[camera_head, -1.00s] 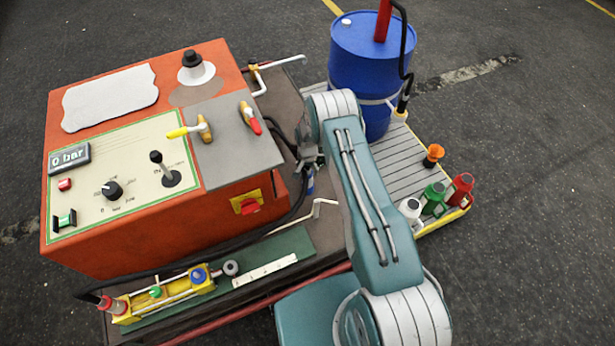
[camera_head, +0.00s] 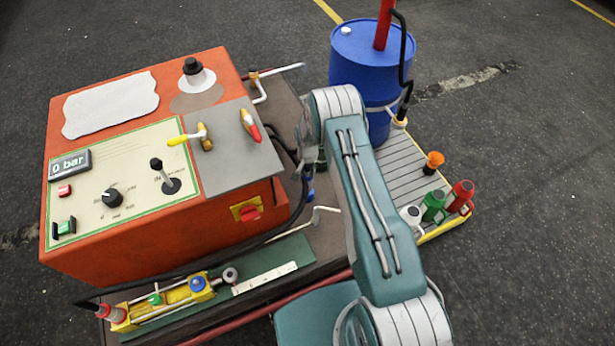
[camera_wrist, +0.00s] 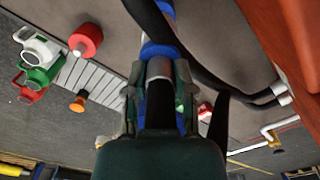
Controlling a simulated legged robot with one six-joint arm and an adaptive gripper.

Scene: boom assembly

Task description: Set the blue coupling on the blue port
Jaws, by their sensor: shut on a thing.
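The blue coupling (camera_head: 309,190) shows as a small blue piece just below my gripper (camera_head: 307,165), beside the orange machine. In the wrist view my gripper (camera_wrist: 160,100) is shut around the coupling's grey and black body, with a blue band (camera_wrist: 160,50) showing beyond the fingers. A black hose runs close by. The coupling is partly hidden by the fingers. The blue port (camera_head: 197,284) is a blue round fitting on the yellow cylinder block (camera_head: 178,295) at lower left in the head view. The coupling is apart from it, up and to the right.
The orange machine (camera_head: 120,235) with levers stands left of my gripper. A black hose (camera_head: 270,233) crosses in front of it. A bent white pipe (camera_head: 318,218) stands below the gripper. A blue drum (camera_head: 360,70) and several coloured cans stand on the slatted deck at right.

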